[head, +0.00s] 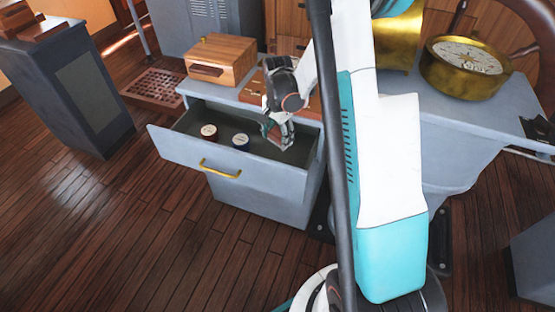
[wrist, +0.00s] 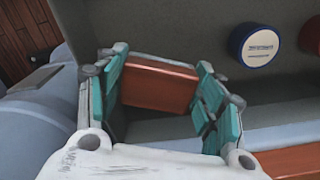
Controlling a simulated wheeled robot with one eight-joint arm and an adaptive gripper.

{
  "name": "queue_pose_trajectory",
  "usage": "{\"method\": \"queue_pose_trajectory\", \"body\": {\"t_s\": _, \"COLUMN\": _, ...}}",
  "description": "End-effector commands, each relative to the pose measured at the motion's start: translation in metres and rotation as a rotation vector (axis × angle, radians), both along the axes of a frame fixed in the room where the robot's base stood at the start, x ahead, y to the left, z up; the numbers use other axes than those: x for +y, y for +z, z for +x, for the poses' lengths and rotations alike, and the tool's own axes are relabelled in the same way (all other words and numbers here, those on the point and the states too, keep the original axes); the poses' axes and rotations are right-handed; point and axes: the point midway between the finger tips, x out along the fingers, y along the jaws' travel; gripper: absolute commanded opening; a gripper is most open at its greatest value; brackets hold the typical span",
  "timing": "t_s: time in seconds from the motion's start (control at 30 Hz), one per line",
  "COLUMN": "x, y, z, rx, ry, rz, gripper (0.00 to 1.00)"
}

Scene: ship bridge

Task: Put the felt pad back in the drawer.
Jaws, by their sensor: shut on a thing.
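My gripper (head: 277,135) reaches down into the right part of the open drawer (head: 178,148). In the wrist view my gripper (wrist: 160,95) is shut on a flat reddish-brown block, which I take for the felt pad (wrist: 158,86). The pad lies between the two teal-lined fingers, over the dark drawer floor. I cannot tell whether it touches the floor. In the head view the fingers mostly hide it. The drawer has a grey-blue front with a brass handle (head: 221,168).
A blue-rimmed tin (head: 240,140) and a red tin (head: 209,131) stand in the drawer, left of my gripper. A wooden box (head: 221,62) sits on the cabinet top behind. A brass instrument (head: 464,68) stands on the counter at right.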

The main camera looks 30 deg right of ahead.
Motion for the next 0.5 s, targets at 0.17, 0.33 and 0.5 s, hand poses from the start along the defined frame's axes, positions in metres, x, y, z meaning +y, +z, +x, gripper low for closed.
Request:
{"method": "queue_pose_trajectory", "body": {"t_s": 0.17, "x": 0.000, "y": -0.043, "z": 0.000, "rx": 0.000, "ry": 0.001, "rz": 0.000, "gripper": 0.40}}
{"method": "queue_pose_trajectory", "body": {"t_s": 0.33, "x": 0.000, "y": -0.060, "z": 0.000, "rx": 0.000, "ry": 0.001, "rz": 0.000, "gripper": 0.40}}
{"method": "queue_pose_trajectory", "body": {"t_s": 0.5, "x": 0.000, "y": -0.069, "z": 0.000, "rx": 0.000, "ry": 0.002, "rz": 0.000, "gripper": 0.40}}
